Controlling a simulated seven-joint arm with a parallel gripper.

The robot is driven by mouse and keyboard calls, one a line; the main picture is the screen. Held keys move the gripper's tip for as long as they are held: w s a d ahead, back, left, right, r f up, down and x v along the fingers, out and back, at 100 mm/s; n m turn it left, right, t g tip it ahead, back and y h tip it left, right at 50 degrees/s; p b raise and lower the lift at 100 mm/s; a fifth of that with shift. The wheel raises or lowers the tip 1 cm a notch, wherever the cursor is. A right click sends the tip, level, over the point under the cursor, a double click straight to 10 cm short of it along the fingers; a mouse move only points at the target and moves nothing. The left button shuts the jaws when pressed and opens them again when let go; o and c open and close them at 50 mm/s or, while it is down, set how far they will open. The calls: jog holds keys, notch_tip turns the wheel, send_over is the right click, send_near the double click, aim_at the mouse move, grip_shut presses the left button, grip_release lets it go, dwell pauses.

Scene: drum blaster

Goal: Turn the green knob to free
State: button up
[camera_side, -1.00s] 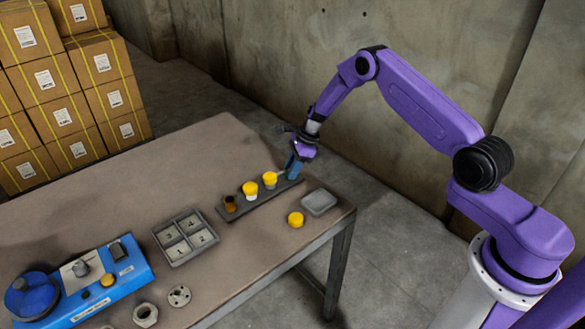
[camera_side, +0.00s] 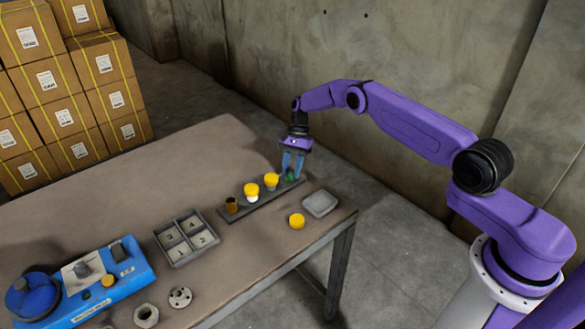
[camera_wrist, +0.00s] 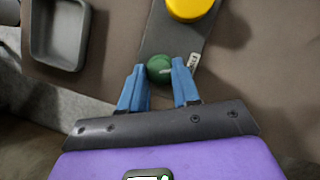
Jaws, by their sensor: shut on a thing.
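The green knob (camera_wrist: 159,68) is a round, dark green piece at the near end of a dark grey strip in the wrist view. It also shows, small, at the strip's right end in the side view (camera_side: 289,176). My gripper (camera_wrist: 160,75) has its two blue fingers on either side of the knob and is shut on it. In the side view my gripper (camera_side: 291,172) points down over the strip's end. A small white label (camera_wrist: 194,61) sits beside the knob; its print is too small to read. The knob's lower sides are partly hidden by the fingers.
Yellow-topped pieces (camera_side: 271,181) and a brown one (camera_side: 231,205) stand along the strip. A grey tray (camera_side: 320,204) and a loose yellow cap (camera_side: 296,221) lie nearby. A four-compartment tray (camera_side: 186,238) and a blue machine (camera_side: 84,283) are further left.

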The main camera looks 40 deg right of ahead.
jog(key=shift+n+g, duration=0.3)
jog(key=shift+n, duration=0.5)
jog(key=shift+n+h, duration=0.3)
jog(key=o, duration=1.1)
jog(key=shift+c, duration=0.2)
jog(key=shift+v, duration=2.6)
notch_tip(320, 180, up, 7)
